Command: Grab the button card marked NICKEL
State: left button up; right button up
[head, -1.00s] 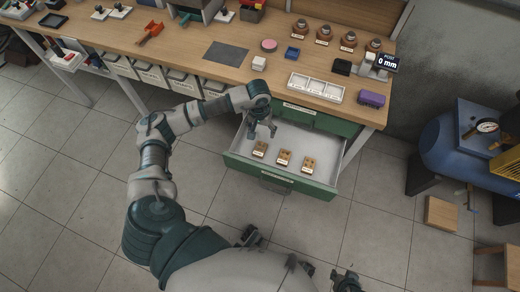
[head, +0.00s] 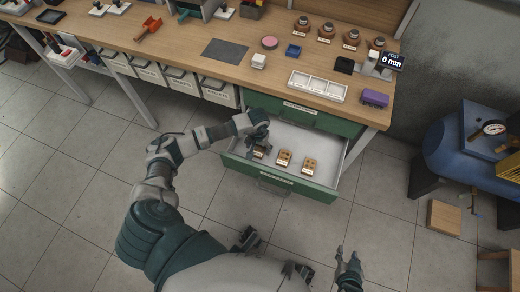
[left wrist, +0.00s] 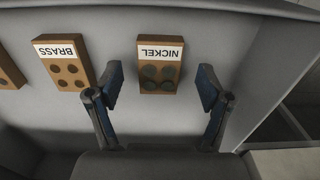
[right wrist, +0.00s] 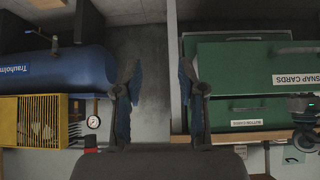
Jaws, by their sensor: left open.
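The NICKEL button card (left wrist: 160,72) is a small brown block with a white label and dark round buttons. It lies in the open drawer, and in the left wrist view it sits between my left gripper's fingers (left wrist: 160,88), with a gap on each side. In the head view my left gripper (head: 259,141) is over the leftmost card (head: 260,152) and partly hides it. The BRASS card (left wrist: 65,64) lies beside it, the middle card (head: 284,157) in the head view. My right gripper (head: 348,266) is open and empty, away from the drawer; its spread fingers show in the right wrist view (right wrist: 158,85).
A third card (head: 309,166) lies at the right in the green drawer (head: 318,190), whose walls surround the cards. The workbench top (head: 215,75) is above, with a white divided tray (head: 317,86) and purple block (head: 375,98). A blue compressor (head: 455,150) stands right.

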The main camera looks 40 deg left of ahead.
aim_at(259, 150)
pick_arm(q)
notch_tip(259, 150, down, 2)
jog(key=shift+f, duration=0.15)
jog(key=shift+c, duration=0.2)
jog(key=c, duration=1.2)
